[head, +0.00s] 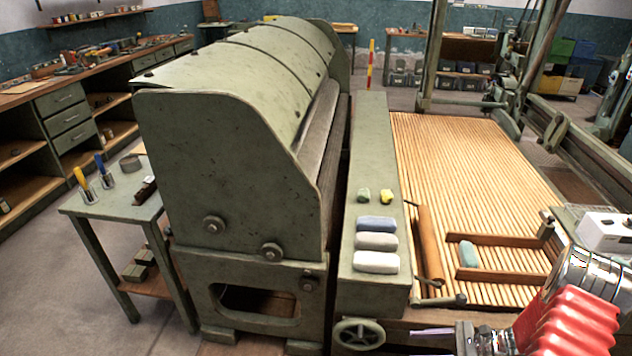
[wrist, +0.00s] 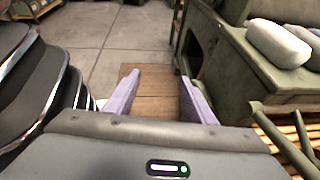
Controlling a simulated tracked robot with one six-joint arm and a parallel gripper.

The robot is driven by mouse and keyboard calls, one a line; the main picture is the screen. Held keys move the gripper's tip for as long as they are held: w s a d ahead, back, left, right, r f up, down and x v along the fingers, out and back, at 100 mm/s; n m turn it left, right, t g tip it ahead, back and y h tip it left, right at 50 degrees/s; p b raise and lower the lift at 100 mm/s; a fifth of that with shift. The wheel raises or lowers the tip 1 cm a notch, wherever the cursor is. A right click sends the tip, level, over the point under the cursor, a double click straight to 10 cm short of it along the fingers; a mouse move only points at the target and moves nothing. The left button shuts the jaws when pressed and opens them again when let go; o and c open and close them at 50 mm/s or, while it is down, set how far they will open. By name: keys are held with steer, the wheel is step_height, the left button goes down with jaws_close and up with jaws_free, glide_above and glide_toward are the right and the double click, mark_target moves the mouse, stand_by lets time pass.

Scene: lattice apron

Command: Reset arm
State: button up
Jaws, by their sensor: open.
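My gripper (head: 430,343) is at the bottom edge of the head view, low in front of the green machine's ledge and near its handwheel. In the wrist view my gripper (wrist: 160,80) shows two pale purple fingers spread apart, with only the brown floor board and grey floor seen between them. It is open and empty. My arm, with its red ribbed sleeve, reaches in from the lower right of the head view. Part of the gripper is cut off by the frame's edge there.
A handwheel (head: 359,333) sits below. A wooden slatted bed (head: 470,150) lies right, with a teal bundle (head: 468,254) between rails. A side table (head: 120,200) stands left. Open floor lies left.

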steer(key=s+a+r+n+h, duration=0.4)
steer(key=r+n, duration=0.3)
steer(key=r, duration=0.6)
steer(key=s+a+r+n+t+h, duration=0.1)
steer(key=s+a+r+n+h, duration=0.3)
steer(key=r, duration=1)
steer(key=s+a+r+n+t+h, duration=0.1)
steer(key=s+a+r+n+h, duration=0.4)
steer(key=r, duration=0.8)
steer(key=s+n, duration=0.3)
steer(key=n, duration=0.2)
steer(key=shift+s+a+r, duration=0.15)
steer(key=shift+s+a, duration=0.15)
steer(key=shift+a, duration=0.05)
steer(key=shift+c, duration=0.5)
